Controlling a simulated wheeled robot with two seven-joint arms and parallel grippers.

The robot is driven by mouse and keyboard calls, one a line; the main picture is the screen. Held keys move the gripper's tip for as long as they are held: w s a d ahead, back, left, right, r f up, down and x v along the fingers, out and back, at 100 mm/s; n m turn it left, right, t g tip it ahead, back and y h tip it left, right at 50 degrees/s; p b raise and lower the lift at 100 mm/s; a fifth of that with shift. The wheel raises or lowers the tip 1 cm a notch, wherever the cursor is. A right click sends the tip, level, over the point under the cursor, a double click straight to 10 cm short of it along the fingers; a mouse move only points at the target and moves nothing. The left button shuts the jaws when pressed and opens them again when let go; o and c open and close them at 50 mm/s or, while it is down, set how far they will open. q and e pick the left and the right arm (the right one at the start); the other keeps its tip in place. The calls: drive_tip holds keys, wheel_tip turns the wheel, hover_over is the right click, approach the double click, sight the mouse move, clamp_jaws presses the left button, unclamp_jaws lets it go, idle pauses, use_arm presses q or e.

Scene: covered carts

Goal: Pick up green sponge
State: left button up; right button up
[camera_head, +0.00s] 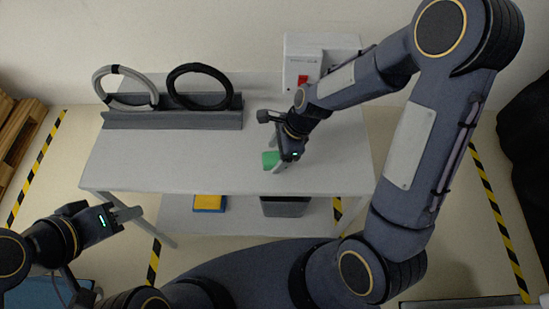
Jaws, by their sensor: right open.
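The green sponge (270,160) lies on the grey-white table (180,165), a little right of the table's middle. My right gripper (279,167) is right over the sponge, with its fingers reaching down beside it. The gripper covers the sponge's right part, and I cannot tell whether the fingers touch it. The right gripper is open. My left gripper (136,212) is at the lower left, off the table's front left corner, away from the sponge. The gap between its fingertips does not show clearly.
A grey rack (175,120) with a grey ring (100,85) and a black ring (171,82) stands at the back left. A white box (300,48) with a red switch is behind. A yellow-blue item (208,203) and a dark bin (285,207) sit on the lower shelf.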

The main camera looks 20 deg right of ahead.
drive_tip(key=shift+x, duration=0.85)
drive_tip(key=shift+c, duration=0.3)
drive_tip(key=c, duration=1)
drive_tip(key=shift+r, duration=0.5)
wheel_tip(320, 180, up, 3)
drive_tip(key=shift+f, duration=0.15)
drive_tip(key=s+d+r, duration=0.1)
drive_tip(key=s+r, duration=0.2)
drive_tip(key=s, duration=0.1)
drive_tip(key=s+d+r+p, duration=0.1)
drive_tip(key=s+r, duration=0.2)
drive_tip(key=s, duration=0.2)
drive_tip(key=s+d+r+p, duration=0.1)
drive_tip(key=s+r, duration=0.2)
drive_tip(key=s, duration=0.1)
drive_tip(key=shift+s+d+r, duration=0.15)
drive_tip(key=shift+s+d, duration=0.1)
drive_tip(key=shift+s, duration=0.1)
